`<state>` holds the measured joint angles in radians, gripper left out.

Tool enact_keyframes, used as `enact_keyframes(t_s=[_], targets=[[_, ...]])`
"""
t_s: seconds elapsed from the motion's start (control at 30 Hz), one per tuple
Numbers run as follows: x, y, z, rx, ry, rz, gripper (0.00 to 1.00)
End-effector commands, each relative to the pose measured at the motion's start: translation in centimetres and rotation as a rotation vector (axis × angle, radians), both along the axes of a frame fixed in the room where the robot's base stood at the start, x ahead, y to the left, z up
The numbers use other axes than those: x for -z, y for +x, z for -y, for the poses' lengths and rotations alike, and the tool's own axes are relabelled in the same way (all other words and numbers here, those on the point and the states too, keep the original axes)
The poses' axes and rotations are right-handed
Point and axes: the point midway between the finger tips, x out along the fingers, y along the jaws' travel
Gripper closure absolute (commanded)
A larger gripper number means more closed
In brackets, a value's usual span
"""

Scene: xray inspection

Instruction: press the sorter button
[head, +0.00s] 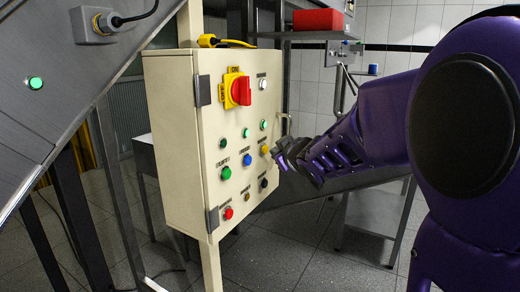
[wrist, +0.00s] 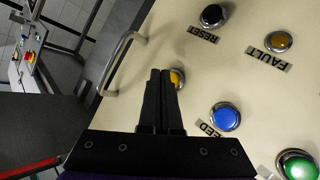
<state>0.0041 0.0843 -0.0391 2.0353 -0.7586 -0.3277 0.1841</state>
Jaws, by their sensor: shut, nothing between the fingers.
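My gripper (head: 278,153) is shut and empty, with its fingertips close to the panel face at the right-hand yellow button (head: 264,149). In the wrist view the closed fingers (wrist: 161,72) cover the left part of the yellow button (wrist: 179,77) and hide its label. I cannot tell whether the fingertips touch it. A blue button (wrist: 225,117) and a green button (wrist: 297,166) lie to its right, in the same row. No label that I can read says sorter.
The cream control box (head: 175,150) also carries a black RESET button (wrist: 213,16), an amber FAULT button (wrist: 278,41), a red button (head: 229,213) and a red rotary switch (head: 240,90). A metal door handle (wrist: 119,62) stands out near my fingers.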

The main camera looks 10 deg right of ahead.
Motion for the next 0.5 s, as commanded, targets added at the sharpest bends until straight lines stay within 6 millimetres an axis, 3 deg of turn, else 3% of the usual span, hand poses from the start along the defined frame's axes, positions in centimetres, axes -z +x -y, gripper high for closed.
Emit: enact_keyframes(t_s=[0.5], targets=[[-0.2, -2.9, 4.1, 0.002, 0.0, -0.002, 1.0]])
